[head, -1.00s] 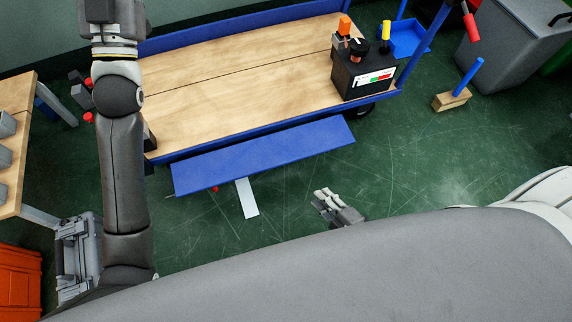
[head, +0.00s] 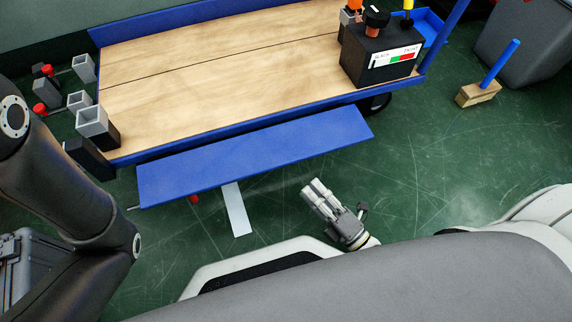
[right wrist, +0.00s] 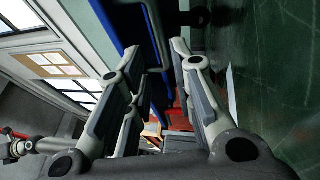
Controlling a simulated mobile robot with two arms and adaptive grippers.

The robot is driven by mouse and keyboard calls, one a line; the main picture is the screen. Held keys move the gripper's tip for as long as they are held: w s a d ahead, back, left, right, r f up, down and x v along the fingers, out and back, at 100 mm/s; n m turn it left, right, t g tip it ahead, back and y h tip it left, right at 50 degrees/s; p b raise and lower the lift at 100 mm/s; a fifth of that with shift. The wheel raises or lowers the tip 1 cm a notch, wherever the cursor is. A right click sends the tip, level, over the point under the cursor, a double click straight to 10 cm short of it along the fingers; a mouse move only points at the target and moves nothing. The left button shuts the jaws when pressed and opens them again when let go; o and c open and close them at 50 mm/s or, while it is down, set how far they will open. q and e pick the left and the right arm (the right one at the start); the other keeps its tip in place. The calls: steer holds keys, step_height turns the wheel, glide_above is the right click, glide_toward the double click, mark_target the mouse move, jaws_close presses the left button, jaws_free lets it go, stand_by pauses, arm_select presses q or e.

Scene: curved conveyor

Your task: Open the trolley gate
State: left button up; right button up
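The trolley has a wooden deck (head: 230,70) in a blue frame. Its gate, a long blue panel (head: 255,155), runs along the near side, outward of and below the deck edge; its latch cannot be made out. My right gripper (head: 312,192) is just on the near side of the panel, apart from it and empty. In the right wrist view my right gripper (right wrist: 155,85) has its fingers spread, with a blue edge of the trolley (right wrist: 155,60) beyond them. My left arm is at the left of the head view; its gripper is out of frame.
Grey square tubes (head: 92,120) are at the left end. A white strip (head: 237,210) shows below the panel. A wooden block with a blue handle (head: 478,94) stands on open green floor.

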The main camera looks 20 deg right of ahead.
mark_target(286, 163)
steer(key=b+x, duration=0.5)
steer(key=x, duration=0.5)
steer(key=shift+w+a+r, duration=0.1)
steer(key=shift+w+a, duration=0.05)
steer(key=shift+w, duration=0.15)
jaws_close()
